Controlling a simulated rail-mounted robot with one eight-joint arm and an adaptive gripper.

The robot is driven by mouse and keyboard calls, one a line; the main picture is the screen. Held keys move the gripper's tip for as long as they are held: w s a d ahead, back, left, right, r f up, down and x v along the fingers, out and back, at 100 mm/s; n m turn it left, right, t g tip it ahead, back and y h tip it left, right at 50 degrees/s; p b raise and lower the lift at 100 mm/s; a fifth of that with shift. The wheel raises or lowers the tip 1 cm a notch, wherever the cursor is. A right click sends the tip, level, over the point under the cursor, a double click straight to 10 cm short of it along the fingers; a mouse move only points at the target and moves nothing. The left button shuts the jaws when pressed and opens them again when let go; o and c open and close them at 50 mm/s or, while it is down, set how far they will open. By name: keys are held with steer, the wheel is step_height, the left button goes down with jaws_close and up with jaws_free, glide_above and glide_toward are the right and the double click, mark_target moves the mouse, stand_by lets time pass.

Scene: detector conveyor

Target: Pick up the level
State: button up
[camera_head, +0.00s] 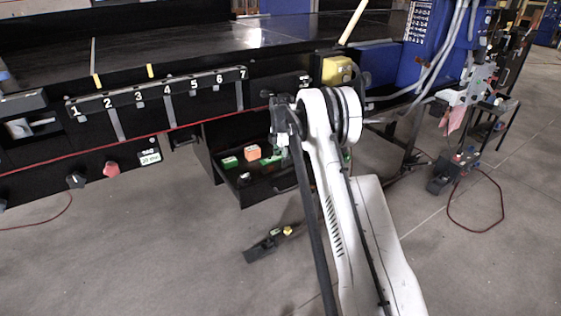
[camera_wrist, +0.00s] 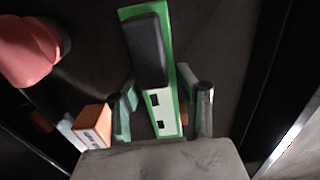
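In the wrist view, a long green and white piece with a dark block on top (camera_wrist: 160,112), which looks like the level, lies lengthwise between the fingers of my gripper (camera_wrist: 165,98). One finger is on each side of it, with narrow gaps showing, so the gripper looks open. I cannot tell how far above it the fingertips are. In the head view my gripper (camera_head: 282,148) points down over the open black drawer (camera_head: 262,196). I cannot tell which small item there is the level; my arm hides part of the drawer.
An orange block (camera_wrist: 93,124) lies left of the fingers; it also shows in the drawer (camera_head: 253,152). A green item (camera_head: 229,162) is beside it. A rounded red object (camera_wrist: 30,50) is at the upper left. The conveyor frame (camera_head: 160,95) stands behind. A black object (camera_head: 268,243) lies on the floor.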

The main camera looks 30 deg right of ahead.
jaws_close()
steer(key=shift+r, duration=0.1)
